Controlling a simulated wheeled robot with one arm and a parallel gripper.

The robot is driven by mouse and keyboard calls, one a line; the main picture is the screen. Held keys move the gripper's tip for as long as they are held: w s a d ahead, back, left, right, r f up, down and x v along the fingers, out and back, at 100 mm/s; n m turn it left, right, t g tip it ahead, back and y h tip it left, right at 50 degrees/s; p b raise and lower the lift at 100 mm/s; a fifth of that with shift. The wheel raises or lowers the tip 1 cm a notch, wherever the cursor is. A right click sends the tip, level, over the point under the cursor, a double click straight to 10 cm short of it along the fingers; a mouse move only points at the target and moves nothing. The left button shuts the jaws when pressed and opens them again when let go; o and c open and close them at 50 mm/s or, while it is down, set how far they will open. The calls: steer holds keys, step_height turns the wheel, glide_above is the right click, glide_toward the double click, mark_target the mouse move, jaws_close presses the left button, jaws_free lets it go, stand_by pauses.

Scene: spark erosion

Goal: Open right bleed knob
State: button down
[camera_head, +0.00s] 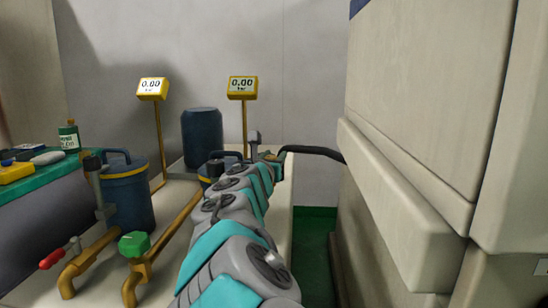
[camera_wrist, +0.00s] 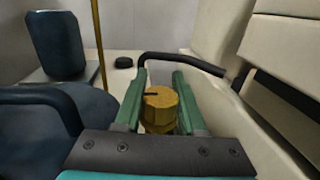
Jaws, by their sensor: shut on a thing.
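The right bleed knob (camera_wrist: 160,105) is a brass-yellow ridged knob with a dark mark on its top. In the wrist view it sits between the two green fingers of my gripper (camera_wrist: 161,82), which is shut on it from both sides. In the head view my arm reaches away to the far right end of the bench. There my gripper (camera_head: 267,158) is small, and the arm mostly hides the knob. The right gauge (camera_head: 242,86) on a yellow post and the left gauge (camera_head: 152,87) both read 0.00.
A dark hose (camera_head: 315,151) runs from beside the knob to the large beige machine (camera_head: 425,120) on the right. Blue canisters (camera_head: 128,195) and a dark blue drum (camera_head: 201,138) stand left of my arm. Brass pipes carry a green knob (camera_head: 134,245) and a red-handled valve (camera_head: 52,259).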

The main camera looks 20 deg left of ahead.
steer(key=shift+y+b, duration=0.3)
steer(key=shift+s+a+f+n+g+y+b, duration=0.1)
steer(key=shift+a+n+g+y+b, duration=0.2)
steer(key=shift+n+g+y+b, duration=0.8)
steer(key=shift+s+a+n+g+y+b, duration=0.15)
steer(key=shift+a+n+g+y+b, duration=0.15)
steer(key=shift+n+y+b, duration=1.5)
steer(key=shift+s+a+f+n+g+y+b, duration=0.2)
steer(key=shift+n+g+y+b, duration=0.5)
steer(key=shift+y+b, duration=1.45)
steer(key=shift+a+r+b, duration=0.1)
steer(key=shift+r+b, duration=0.15)
steer(key=shift+b, duration=0.25)
steer(key=c, duration=0.5)
jaws_free()
